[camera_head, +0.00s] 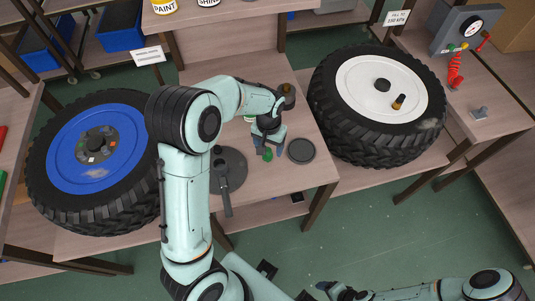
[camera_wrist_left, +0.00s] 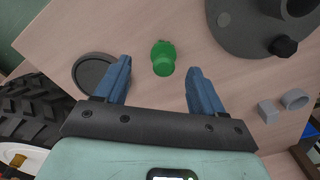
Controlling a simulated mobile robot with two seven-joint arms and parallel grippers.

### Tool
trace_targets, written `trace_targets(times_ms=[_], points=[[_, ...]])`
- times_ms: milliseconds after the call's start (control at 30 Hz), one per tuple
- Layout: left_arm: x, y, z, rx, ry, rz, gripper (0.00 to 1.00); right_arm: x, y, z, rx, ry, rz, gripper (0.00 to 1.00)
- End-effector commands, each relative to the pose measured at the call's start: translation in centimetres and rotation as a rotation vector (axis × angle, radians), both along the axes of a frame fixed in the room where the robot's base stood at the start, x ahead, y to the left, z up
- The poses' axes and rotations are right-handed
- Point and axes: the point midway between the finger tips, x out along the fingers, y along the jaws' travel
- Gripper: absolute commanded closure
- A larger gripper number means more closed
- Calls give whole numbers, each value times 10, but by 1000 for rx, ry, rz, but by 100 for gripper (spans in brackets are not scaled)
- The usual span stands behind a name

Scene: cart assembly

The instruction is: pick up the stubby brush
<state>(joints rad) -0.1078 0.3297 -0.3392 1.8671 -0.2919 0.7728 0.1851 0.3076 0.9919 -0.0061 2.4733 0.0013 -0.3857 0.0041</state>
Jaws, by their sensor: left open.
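My left gripper (camera_head: 266,150) points down over the middle table, its two blue fingers wide apart and empty. In the left wrist view, a small green piece (camera_wrist_left: 163,57) with a rounded end lies between and beyond the fingertips, apart from both; I cannot tell if it is a brush. A short tan-and-black piece (camera_head: 399,102) that looks like a stubby brush stands on the white hub of the right wheel (camera_head: 372,118), away from the left gripper. My right gripper (camera_head: 335,290) is at the bottom edge, too small to read.
A dark round disc (camera_head: 301,151) lies right of the left gripper, and a grey round base with a handle (camera_head: 228,172) lies left. A blue-hubbed wheel (camera_head: 95,150) is at far left. A pressure gauge box (camera_head: 462,27) stands back right.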

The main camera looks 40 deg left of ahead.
Motion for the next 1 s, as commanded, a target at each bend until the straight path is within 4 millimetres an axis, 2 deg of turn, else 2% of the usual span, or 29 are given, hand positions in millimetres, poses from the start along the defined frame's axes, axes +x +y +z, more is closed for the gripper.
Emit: trace_targets(times_ms=[167, 433, 733, 900, 933, 1000], points=[[-1, 2, -14, 0, 4, 1, 31, 0, 0, 1, 0, -1, 1, 27], [-1, 6, -51, 1, 2, 0, 31, 1, 0, 1, 1, -2, 0, 27], [-1, 6, -55, 0, -1, 0, 31, 1, 0, 1, 1, -2, 0, 27], [-1, 6, -55, 0, -1, 0, 86, 1, 0, 1, 1, -2, 0, 27], [-1, 6, -55, 0, -1, 0, 91, 1, 0, 1, 1, -2, 0, 27], [-1, 6, -55, 0, -1, 0, 91, 1, 0, 1, 1, -2, 0, 27]])
